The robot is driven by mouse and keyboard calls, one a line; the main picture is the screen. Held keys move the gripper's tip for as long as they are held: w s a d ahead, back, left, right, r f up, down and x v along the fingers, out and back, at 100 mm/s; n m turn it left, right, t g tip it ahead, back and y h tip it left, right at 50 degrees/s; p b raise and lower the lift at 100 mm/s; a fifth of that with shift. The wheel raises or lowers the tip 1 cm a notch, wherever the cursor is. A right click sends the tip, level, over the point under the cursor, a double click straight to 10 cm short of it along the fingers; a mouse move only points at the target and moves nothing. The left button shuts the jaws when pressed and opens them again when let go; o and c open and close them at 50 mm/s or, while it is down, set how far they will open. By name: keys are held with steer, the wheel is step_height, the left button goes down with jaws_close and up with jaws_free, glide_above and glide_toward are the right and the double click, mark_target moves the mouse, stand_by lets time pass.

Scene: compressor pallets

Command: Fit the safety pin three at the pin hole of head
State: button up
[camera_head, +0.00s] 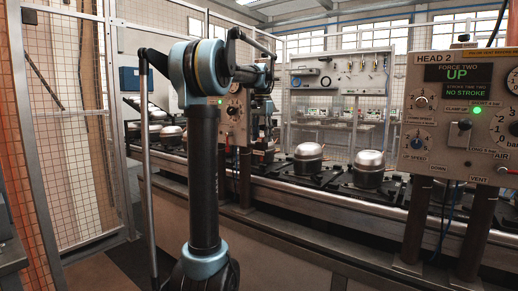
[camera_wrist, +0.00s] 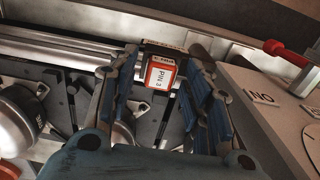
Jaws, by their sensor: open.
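In the wrist view my gripper (camera_wrist: 160,82) is open, with blue-padded fingers on either side of a small white tag with a red border reading "PIN 3" (camera_wrist: 160,74). The tag's top edge is dark with small lettering. I cannot tell whether the fingers touch it, and no pin shaft is clearly seen there. A red-tipped metal rod (camera_wrist: 286,53) lies at the upper right, apart from the fingers. In the head view the gripper is not clearly seen past my arm. The HEAD 2 panel (camera_head: 461,118) stands at the right, its pin hole not discernible.
A second control panel (camera_head: 234,120) stands behind my arm. Silver compressors (camera_head: 369,168) sit along the conveyor (camera_head: 330,205). In the wrist view, round compressor bodies (camera_wrist: 25,118) lie at the left and a lettered panel (camera_wrist: 268,105) lies close at the right.

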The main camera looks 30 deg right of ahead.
stand_by(0.5)
jaws_close()
steer(key=shift+r, duration=0.1)
steer(key=shift+r, duration=2.8)
steer(key=shift+r, duration=0.15)
steer(key=shift+r, duration=2.95)
